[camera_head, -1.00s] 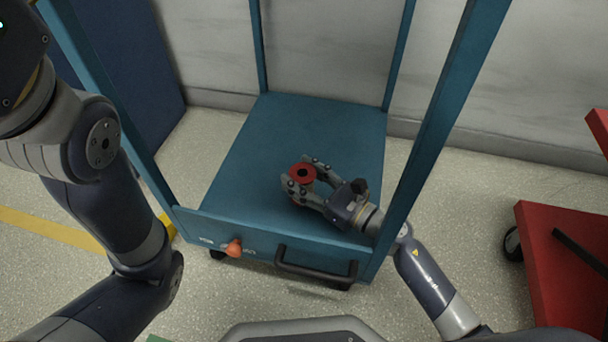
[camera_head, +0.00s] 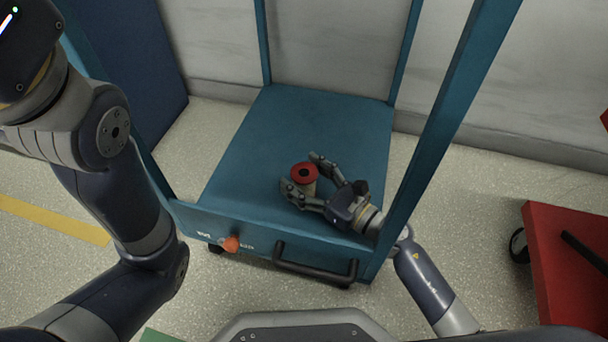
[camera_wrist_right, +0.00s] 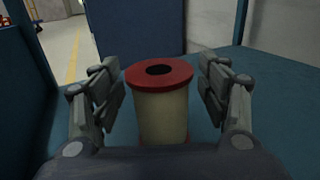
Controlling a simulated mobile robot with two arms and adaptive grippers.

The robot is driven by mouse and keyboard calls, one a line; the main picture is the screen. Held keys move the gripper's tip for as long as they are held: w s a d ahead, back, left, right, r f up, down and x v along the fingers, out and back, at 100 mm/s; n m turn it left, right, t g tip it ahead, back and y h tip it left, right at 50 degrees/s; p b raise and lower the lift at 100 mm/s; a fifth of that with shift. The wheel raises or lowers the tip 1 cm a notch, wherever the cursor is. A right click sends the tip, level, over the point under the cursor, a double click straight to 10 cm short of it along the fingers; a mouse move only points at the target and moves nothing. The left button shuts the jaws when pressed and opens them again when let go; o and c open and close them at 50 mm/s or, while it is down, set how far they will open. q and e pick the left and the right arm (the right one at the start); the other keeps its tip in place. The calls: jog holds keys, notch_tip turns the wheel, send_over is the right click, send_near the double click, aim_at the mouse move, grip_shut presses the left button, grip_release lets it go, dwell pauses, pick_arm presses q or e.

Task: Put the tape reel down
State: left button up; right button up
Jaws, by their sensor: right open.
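The tape reel (camera_head: 305,174) has a red top flange with a dark hole and a pale body. It stands upright on the blue cart's shelf (camera_head: 300,125). My right gripper (camera_head: 302,172) is open, with its fingers on either side of the reel. In the right wrist view the reel (camera_wrist_right: 160,105) stands between the spread fingers (camera_wrist_right: 160,88), with a gap visible on both sides. My left arm comes in at the left of the head view, but its gripper is out of the frame.
Blue posts (camera_head: 440,130) rise at the cart's corners. A red cart (camera_head: 560,255) stands at the right. The shelf behind the reel is clear.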

jog(key=p+v, duration=0.1)
jog(key=v, duration=0.4)
jog(key=p+v, duration=0.1)
jog(key=v, duration=0.4)
jog(key=shift+s+d+r, duration=0.25)
jog(key=shift+d, duration=0.05)
jog(key=shift+s+d, duration=0.35)
jog(key=shift+d, duration=0.05)
jog(key=shift+d, duration=0.1)
